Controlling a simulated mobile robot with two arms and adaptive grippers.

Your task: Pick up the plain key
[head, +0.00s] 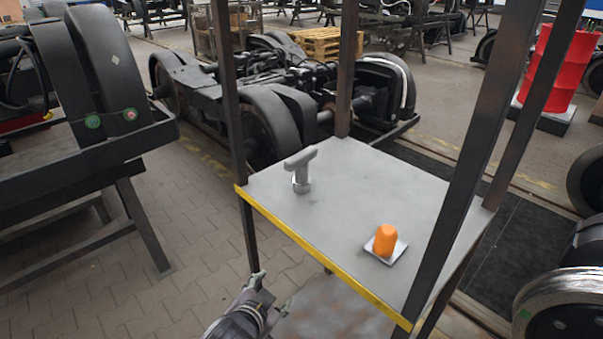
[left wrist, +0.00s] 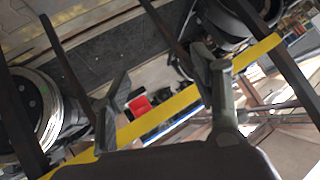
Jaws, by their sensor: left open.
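The plain key (head: 300,168), a grey T-shaped piece with a crossbar on top, stands upright on the grey top of a stand (head: 345,210) with a yellow front edge. It is near the top's left side. My left gripper (head: 271,292) is open and empty in front of the yellow edge, apart from the key and nearer to me. In the left wrist view its two fingers (left wrist: 163,65) are spread, with the yellow edge crossing behind them. I cannot make out the key in that view. My right gripper is not in view.
An orange rounded object (head: 385,240) stands on a small pale plate at the right of the stand's top. Dark upright posts (head: 228,90) rise at the corners. A black wheeled bogie (head: 290,90) is behind; a black frame with wheels (head: 90,70) is left.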

